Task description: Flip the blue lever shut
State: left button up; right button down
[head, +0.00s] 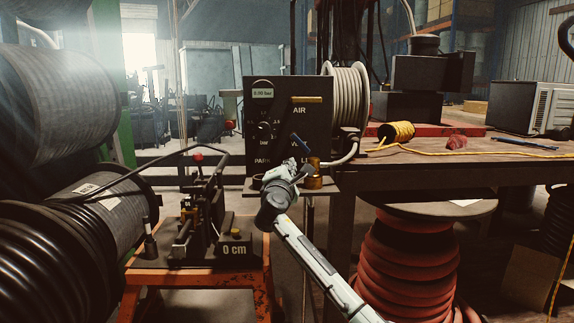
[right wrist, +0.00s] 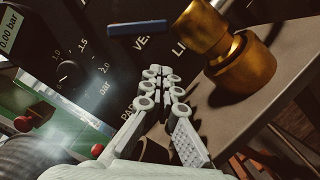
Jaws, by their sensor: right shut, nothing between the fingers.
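The blue lever (head: 301,141) sits in front of the black air panel (head: 283,115), above the brass valve fitting (head: 314,181). In the head view it slants down to the right. In the right wrist view the lever (right wrist: 138,28) lies nearly level at the top, its right end close to the brass fitting (right wrist: 240,62). My right gripper (head: 300,170) is shut and empty, just below the lever and left of the fitting. In the right wrist view its fingertips (right wrist: 157,72) are together below the lever and look apart from it. My left gripper is not in view.
The panel has a pressure display (head: 262,93) reading 0.00 bar and a hose reel (head: 346,98) at its right. A wooden bench (head: 440,160) stands right of it. A crimper (head: 205,225) on an orange stand (head: 190,280) is at the lower left. Cable drums fill the far left.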

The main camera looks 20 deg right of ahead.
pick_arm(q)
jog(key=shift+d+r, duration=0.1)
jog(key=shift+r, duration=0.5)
pick_arm(e)
jog(key=v, duration=1)
jog(key=shift+d+f, duration=0.3)
